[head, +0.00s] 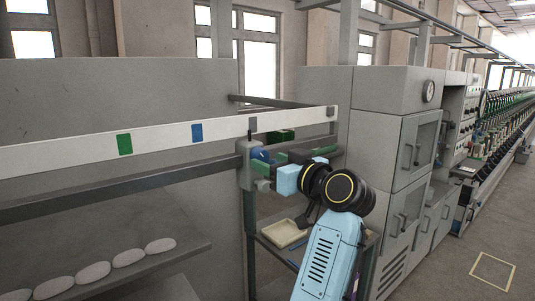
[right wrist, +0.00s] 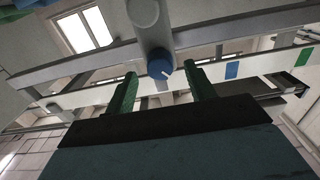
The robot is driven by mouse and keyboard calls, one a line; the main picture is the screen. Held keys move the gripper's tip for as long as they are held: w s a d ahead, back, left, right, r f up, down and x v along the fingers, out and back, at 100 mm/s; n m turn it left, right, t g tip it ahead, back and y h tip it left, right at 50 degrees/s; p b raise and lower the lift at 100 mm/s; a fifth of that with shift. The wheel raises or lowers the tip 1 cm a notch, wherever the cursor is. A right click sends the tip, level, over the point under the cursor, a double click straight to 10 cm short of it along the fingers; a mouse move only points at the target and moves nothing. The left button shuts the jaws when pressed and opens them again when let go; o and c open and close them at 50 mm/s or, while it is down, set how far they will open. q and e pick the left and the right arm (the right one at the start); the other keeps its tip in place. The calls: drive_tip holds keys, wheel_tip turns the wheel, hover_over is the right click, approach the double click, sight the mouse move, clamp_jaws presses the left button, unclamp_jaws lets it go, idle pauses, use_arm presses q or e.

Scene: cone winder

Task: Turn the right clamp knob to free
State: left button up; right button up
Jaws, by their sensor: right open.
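The clamp knob is a blue round knob with a white pointer mark, on a grey clamp body (head: 245,172) at the rail. In the head view the blue knob (head: 259,154) shows just left of my right gripper (head: 268,163). In the right wrist view the knob (right wrist: 159,69) lies between the two green fingertips of my right gripper (right wrist: 162,76), with a gap on each side. The gripper is open; I cannot tell how far its fingers reach over the knob. My left gripper is out of view.
A white rail (head: 70,151) with a green mark (head: 124,145) and a blue mark (head: 197,133) runs left of the clamp. A shelf (head: 190,252) with several pale oval pieces is below. A shallow tray (head: 284,233) stands behind my arm. Grey cabinets (head: 398,150) stand right.

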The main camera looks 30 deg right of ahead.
drive_tip(key=shift+w, duration=1.1)
drive_tip(key=c, duration=1)
drive_tip(key=shift+o, duration=0.2)
